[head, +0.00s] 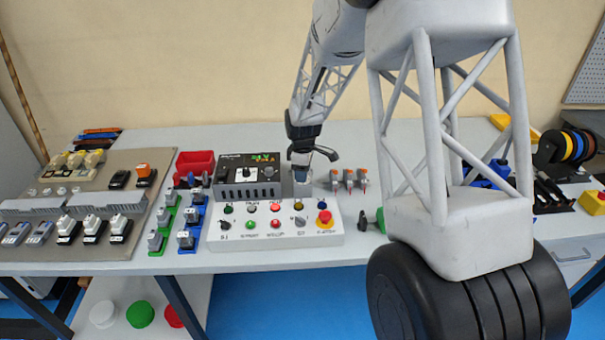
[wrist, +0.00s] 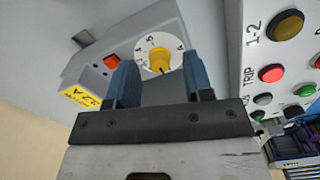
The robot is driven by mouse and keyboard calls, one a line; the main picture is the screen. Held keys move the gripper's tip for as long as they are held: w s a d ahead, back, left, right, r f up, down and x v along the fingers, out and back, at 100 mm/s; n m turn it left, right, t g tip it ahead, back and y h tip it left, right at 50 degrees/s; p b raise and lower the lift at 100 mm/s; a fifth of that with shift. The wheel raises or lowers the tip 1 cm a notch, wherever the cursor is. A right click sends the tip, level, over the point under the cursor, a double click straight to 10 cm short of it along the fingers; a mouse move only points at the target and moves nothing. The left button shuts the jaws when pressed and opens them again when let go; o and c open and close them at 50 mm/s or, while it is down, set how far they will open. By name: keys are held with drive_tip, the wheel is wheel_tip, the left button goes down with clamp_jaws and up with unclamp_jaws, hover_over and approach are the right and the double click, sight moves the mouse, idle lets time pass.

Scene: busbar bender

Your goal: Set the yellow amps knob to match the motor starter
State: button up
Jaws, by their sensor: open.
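In the wrist view, a grey motor starter (wrist: 178,22) carries a yellow amps knob (wrist: 160,60) on a pale dial marked with numbers and the letter A. A red button (wrist: 111,61) sits left of the knob. A yellow label (wrist: 80,97) on the starter seems to read 2.2 A. My gripper (wrist: 158,68) is open, with one blue finger on each side of the knob in the picture. I cannot tell whether either touches it. In the head view, my gripper (head: 301,166) points down over the grey starter (head: 301,189), which hides its face.
A white control panel (head: 275,240) with coloured buttons stands in front of the starter. Several small grey and orange parts (head: 349,180) stand to the right. A red bin (head: 194,163) lies further left.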

drive_tip(key=shift+f, duration=0.35)
clamp_jaws()
